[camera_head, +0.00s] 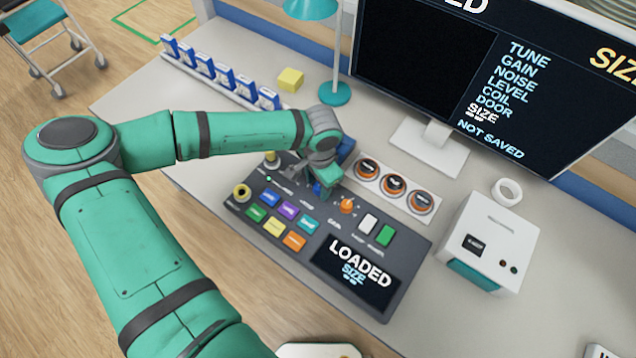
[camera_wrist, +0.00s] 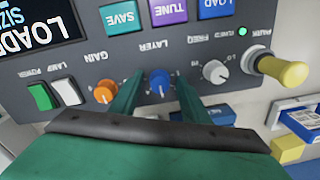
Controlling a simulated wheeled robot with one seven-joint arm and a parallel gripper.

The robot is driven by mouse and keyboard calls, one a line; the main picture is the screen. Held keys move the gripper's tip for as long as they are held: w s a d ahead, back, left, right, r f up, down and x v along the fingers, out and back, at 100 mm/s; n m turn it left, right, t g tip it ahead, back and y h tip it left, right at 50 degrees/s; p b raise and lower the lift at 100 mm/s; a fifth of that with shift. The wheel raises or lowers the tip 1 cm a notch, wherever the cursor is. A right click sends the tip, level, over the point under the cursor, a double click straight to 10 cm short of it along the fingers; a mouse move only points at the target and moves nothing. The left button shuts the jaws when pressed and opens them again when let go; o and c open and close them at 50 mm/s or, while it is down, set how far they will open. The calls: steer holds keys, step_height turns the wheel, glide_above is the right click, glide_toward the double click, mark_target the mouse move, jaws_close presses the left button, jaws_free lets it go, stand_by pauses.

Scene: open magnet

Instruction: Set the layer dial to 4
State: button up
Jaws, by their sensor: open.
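The layer dial is a blue knob (camera_wrist: 159,82) with a pale pointer line on the grey console (camera_wrist: 185,48), under the LAYER label. In the wrist view my gripper (camera_wrist: 161,88) is open, with one finger on each side of the dial. I cannot tell whether either finger touches it. The dial's scale numbers are too small to read. In the head view my gripper (camera_head: 322,188) is over the console (camera_head: 300,207) and a bit of blue shows at its fingers, mostly hidden.
An orange gain knob (camera_wrist: 105,91) and a grey knob (camera_wrist: 215,72) flank the layer dial closely. A yellow-ended plunger (camera_wrist: 283,70) sticks up at the console's edge. The console screen (camera_head: 357,277) reads LOADED, SIZE. The monitor (camera_head: 480,75) shows a list ending in NOT SAVED.

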steer(key=c, duration=1.1)
steer(key=shift+o, duration=0.2)
steer(key=shift+m, duration=0.4)
steer(key=m, duration=0.3)
steer(key=shift+w+m, duration=0.15)
steer(key=shift+m, duration=0.25)
steer(key=m, duration=0.5)
steer(key=o, duration=1.1)
steer(key=shift+c, duration=0.2)
